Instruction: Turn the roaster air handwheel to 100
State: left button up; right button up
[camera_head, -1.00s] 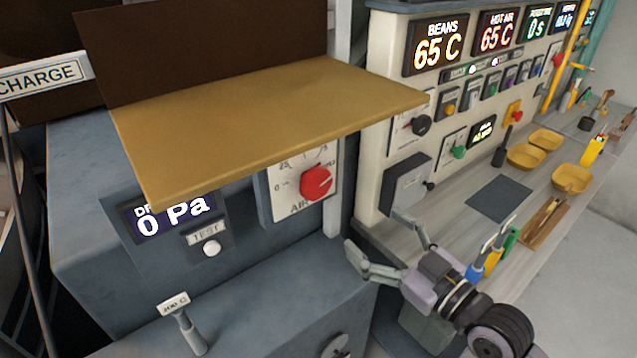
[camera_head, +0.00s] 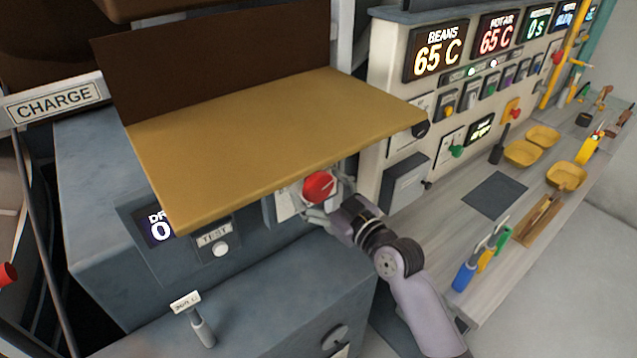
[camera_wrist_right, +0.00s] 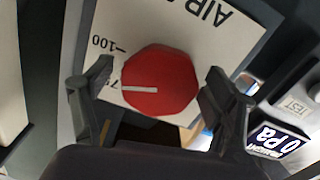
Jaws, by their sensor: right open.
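The red air handwheel (camera_head: 319,186) sits on a white dial plate (camera_head: 285,205) on the blue-grey cabinet, under the tan ledge. In the right wrist view the handwheel (camera_wrist_right: 158,82) shows its white pointer line directed left, near the 75 mark, with the 100 mark beside it. The plate reads "AIR". My right gripper (camera_head: 325,203) is at the handwheel. In the right wrist view its two open fingers (camera_wrist_right: 160,95) stand on either side of the handwheel, with gaps showing. My left gripper is not in view.
The tan ledge (camera_head: 280,140) overhangs the dial closely. A display (camera_head: 160,228) and a TEST button (camera_head: 220,249) are left of it. A labelled lever (camera_head: 200,325) stands in front. The bench (camera_head: 455,235) at right holds yellow bowls (camera_head: 522,153) and tools.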

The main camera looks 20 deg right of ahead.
jog(key=shift+w, duration=0.1)
jog(key=c, duration=1.2)
jog(key=shift+r+m+p, duration=0.1)
jog(key=shift+m+p, duration=0.5)
jog(key=shift+m, duration=0.3)
jog(key=shift+o, duration=0.2)
jog(key=m, duration=0.2)
jog(key=shift+a+m+p, duration=0.1)
jog(key=shift+m+p, duration=0.2)
jog(key=shift+p, duration=0.1)
jog(key=o, duration=1.2)
jog(key=shift+c, duration=0.2)
